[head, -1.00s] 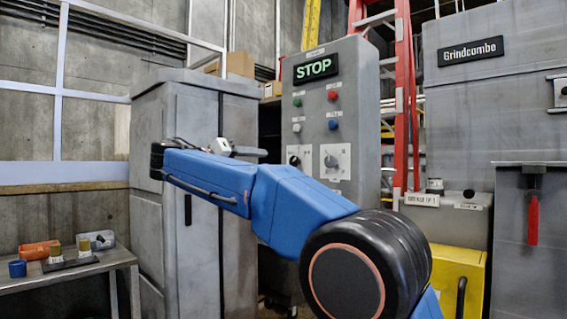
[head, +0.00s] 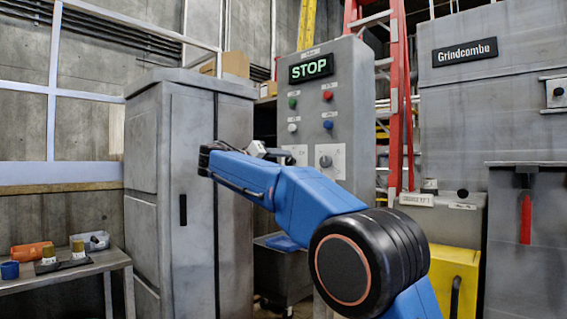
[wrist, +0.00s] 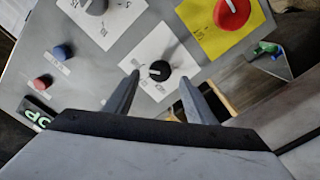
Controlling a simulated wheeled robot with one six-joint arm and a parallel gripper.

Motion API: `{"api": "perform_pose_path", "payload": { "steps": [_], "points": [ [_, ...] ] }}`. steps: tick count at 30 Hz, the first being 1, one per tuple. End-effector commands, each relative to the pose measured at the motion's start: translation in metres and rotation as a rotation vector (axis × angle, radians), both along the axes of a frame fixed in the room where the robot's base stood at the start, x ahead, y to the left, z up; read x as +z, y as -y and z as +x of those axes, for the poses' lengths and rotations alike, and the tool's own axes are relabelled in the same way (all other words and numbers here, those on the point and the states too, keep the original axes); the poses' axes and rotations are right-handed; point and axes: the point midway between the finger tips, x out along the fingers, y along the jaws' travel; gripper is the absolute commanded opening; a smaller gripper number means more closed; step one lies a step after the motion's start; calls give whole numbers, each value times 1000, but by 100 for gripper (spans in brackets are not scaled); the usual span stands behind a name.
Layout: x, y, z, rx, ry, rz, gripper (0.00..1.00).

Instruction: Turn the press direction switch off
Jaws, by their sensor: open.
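The grey control panel (head: 345,85) has a lit STOP display (head: 311,68). In the wrist view, a black knob (wrist: 158,70) on a white plate sits between the spread fingertips of my gripper (wrist: 161,80); I cannot tell whether they touch it. A grey knob (wrist: 95,4) is on the neighbouring white plate; it also shows in the head view (head: 325,161). The plate labels are too small to read, so I cannot tell which knob is the press direction switch. In the head view my gripper (head: 283,153) is at the panel and hides the black knob.
A red knob on a yellow plate (wrist: 232,12) is near the black knob. Coloured buttons (head: 328,96) sit above the knobs in the head view. A grey cabinet (head: 170,190) stands left of the panel, a red ladder (head: 398,110) behind it, and a workbench (head: 70,275) at the far left.

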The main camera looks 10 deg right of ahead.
Motion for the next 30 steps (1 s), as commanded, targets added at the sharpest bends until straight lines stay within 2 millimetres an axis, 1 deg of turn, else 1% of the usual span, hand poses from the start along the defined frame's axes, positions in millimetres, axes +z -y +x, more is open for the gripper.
{"api": "perform_pose_path", "payload": {
  "steps": [3, 7, 18, 19, 20, 21, 23, 24, 30],
  "points": [
    [-1, 13, 9, -2, -1, 0, 50],
    [0, 20, 15, -1, 0, 1, 50],
    [0, 24, 17, 0, 0, 0, 50],
    [0, 24, 17, 0, 0, 0, 46],
    [0, 24, 17, 0, 0, 0, 38],
    [0, 24, 17, 0, 0, 0, 29],
    [0, 24, 17, 0, 0, 0, 14],
    [0, 24, 17, 0, 0, 0, 10],
    [0, 24, 17, 1, -7, -4, 10]
  ]
}}
